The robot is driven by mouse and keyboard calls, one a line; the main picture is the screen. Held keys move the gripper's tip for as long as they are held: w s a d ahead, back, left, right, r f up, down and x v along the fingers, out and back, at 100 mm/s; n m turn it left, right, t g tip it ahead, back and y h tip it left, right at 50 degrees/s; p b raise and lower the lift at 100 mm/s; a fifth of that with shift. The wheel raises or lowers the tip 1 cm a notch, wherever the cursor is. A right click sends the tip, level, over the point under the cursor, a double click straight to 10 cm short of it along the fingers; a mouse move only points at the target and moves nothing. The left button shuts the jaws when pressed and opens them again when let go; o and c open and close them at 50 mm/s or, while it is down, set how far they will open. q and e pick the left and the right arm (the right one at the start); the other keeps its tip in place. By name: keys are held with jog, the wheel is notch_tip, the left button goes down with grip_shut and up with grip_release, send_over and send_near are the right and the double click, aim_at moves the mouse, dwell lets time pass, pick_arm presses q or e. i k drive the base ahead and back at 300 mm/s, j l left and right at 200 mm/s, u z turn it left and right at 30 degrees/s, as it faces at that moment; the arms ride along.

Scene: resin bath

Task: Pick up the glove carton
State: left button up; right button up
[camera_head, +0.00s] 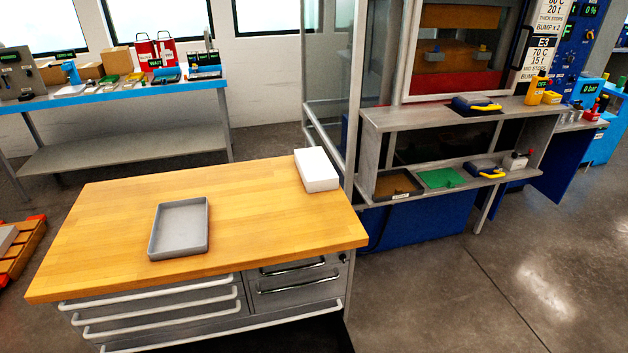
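A plain white box (317,171), which looks like the glove carton, lies flat at the back right corner of the wooden-topped workbench (110,235). It is closed on the sides I can see, and no label is readable on it. Nothing is touching it except the bench top. Neither of my grippers is in view.
An empty grey tray (179,228) sits mid-bench, with clear wood around it. A glass enclosure with a metal post (354,100) stands right behind the box. A grey shelf unit (385,125) is to the right. Open floor (470,300) lies at the front right.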

aim_at(317, 174)
jog(key=k+u, duration=0.15)
jog(key=u, duration=1.45)
jog(key=l+u, duration=0.1)
jog(key=l, duration=0.35)
jog(key=k+l, duration=0.1)
jog(key=l, duration=0.35)
jog(key=k+l+u, duration=0.15)
jog(key=l, duration=0.3)
jog(key=l+u, duration=0.1)
jog(key=l, duration=0.3)
jog(key=k+l, duration=0.15)
jog(key=l, duration=0.3)
jog(key=k+l+u, duration=0.15)
jog(key=l, duration=0.25)
jog(key=i, duration=0.05)
